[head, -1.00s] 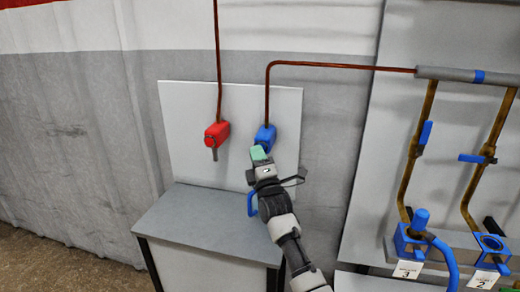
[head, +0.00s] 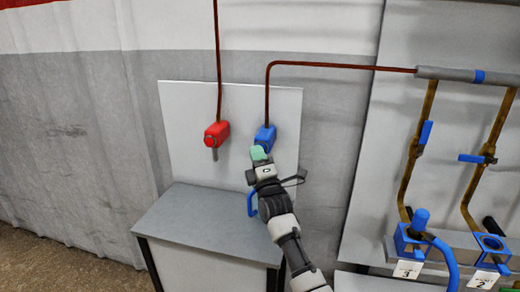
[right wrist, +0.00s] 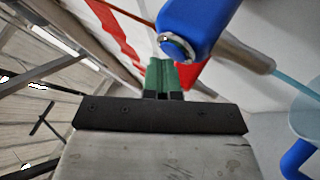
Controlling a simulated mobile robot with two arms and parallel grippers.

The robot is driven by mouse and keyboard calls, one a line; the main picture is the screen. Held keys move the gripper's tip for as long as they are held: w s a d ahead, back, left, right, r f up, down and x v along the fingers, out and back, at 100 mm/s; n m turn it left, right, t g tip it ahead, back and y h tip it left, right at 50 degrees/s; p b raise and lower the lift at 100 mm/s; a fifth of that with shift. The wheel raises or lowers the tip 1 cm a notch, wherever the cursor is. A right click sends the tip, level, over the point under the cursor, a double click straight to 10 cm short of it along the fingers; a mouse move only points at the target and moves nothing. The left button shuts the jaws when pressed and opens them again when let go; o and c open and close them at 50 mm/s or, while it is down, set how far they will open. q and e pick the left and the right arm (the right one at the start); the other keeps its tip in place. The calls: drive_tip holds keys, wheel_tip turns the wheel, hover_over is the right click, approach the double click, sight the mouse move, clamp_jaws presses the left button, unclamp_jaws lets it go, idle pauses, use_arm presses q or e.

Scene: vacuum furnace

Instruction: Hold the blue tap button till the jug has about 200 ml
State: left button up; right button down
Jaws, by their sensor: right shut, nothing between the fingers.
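The blue tap (head: 265,136) is on the white wall panel, at the end of a copper pipe. My right gripper (head: 258,153) is shut and empty, its green fingertips at the front of this tap. In the right wrist view the fingertips (right wrist: 163,75) lie right at the blue button (right wrist: 175,46) in its chrome ring and seem to touch it. A pale blue stream (right wrist: 290,75) leaves the metal spout (right wrist: 245,54) towards the jug (right wrist: 307,115). The jug's blue handle (head: 251,204) shows beside my gripper in the head view; the rest is mostly hidden. I cannot read its level. My left gripper is out of view.
A red tap (head: 216,134) is on the same panel, to the left. The grey bench top (head: 195,222) below is clear on its left. Pipes with blue valves (head: 425,133) and numbered blue fittings (head: 408,241) stand to the right.

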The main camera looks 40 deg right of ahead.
idle(0.4)
drive_tip(key=shift+s+a+p, duration=0.55)
drive_tip(key=shift+a+p, duration=0.05)
drive_tip(key=shift+a, duration=0.05)
drive_tip(key=s+a+p, duration=0.3)
drive_tip(key=shift+s+a, duration=0.15)
drive_tip(key=shift+a, duration=0.25)
idle(0.4)
